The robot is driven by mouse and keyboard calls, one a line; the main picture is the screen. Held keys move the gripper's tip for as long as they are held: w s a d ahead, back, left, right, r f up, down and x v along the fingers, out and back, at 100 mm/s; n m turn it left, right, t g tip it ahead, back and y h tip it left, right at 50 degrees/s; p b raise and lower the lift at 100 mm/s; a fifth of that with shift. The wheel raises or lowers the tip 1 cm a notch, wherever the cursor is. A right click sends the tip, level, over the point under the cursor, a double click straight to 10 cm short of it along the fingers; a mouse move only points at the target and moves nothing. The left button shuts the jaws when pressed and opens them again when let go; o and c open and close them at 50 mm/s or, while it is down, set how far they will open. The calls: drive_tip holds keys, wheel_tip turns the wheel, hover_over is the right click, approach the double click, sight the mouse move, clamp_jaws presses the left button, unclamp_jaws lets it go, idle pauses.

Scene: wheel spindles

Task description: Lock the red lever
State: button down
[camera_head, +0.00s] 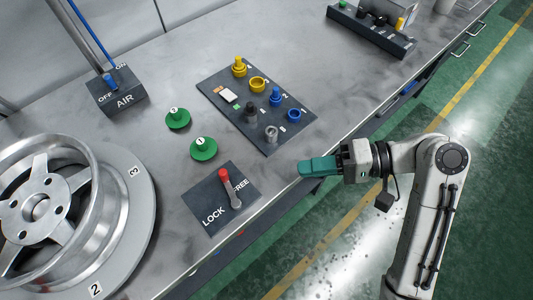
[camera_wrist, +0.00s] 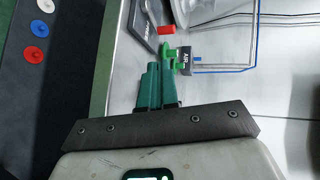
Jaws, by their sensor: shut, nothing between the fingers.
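The red lever (camera_head: 224,176) stands on a dark plate (camera_head: 205,207) near the front edge of the bench. Its red knob is beside the word FREE, and the word LOCK is at the plate's lower left. A red part, apparently the knob, shows in the wrist view (camera_wrist: 166,30), beyond my fingers. My gripper (camera_head: 303,169), with green fingers, is to the right of the lever, by the bench's front edge. The fingers are shut and empty, apart from the lever. They also show in the wrist view (camera_wrist: 152,68).
Two green knobs (camera_head: 203,149) stand behind the lever plate. A dark board (camera_head: 262,112) with yellow, blue and grey parts is to their right. A wheel on a round plate (camera_head: 142,205) fills the left. The AIR box (camera_head: 116,96) is at the back. Bare bench surrounds the lever plate.

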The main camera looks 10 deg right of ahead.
idle(0.3)
approach(229, 189)
drive_tip(key=w+a, duration=0.1)
drive_tip(key=a, duration=0.1)
drive_tip(key=w+a, duration=0.1)
drive_tip(key=a, duration=0.1)
drive_tip(key=w+a, duration=0.1)
drive_tip(key=a, duration=0.1)
drive_tip(key=shift+w+p, duration=0.1)
drive_tip(key=shift+p, duration=0.3)
drive_tip(key=shift+a, duration=0.1)
